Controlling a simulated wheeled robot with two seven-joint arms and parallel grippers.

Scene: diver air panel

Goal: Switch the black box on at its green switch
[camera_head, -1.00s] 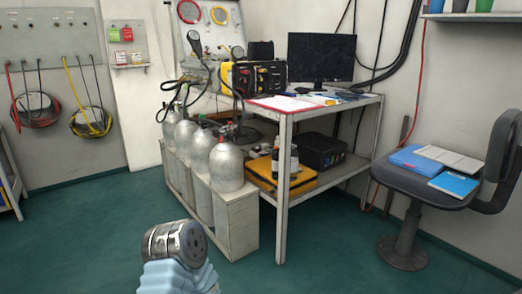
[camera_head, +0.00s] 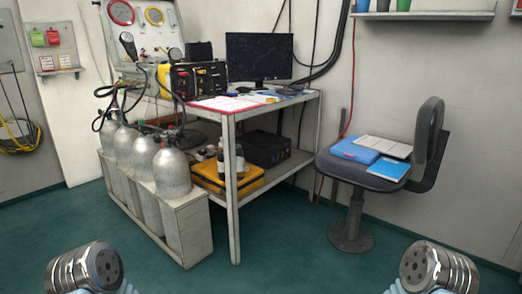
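A black box (camera_head: 195,80) with yellow edges and red and yellow fittings on its front stands on the table (camera_head: 231,112), left of the monitor. I cannot make out a green switch on it at this size. Another black case (camera_head: 265,148) lies on the table's lower shelf. Metal joints of my own arms show at the bottom left and bottom right, far short of the table. Neither gripper shows.
Several grey cylinders (camera_head: 171,173) stand in a rack (camera_head: 188,228) in front of the table's left side. A chair (camera_head: 352,172) with folders stands to the right. A monitor (camera_head: 259,57) and papers share the tabletop. The green floor (camera_head: 285,245) in front is clear.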

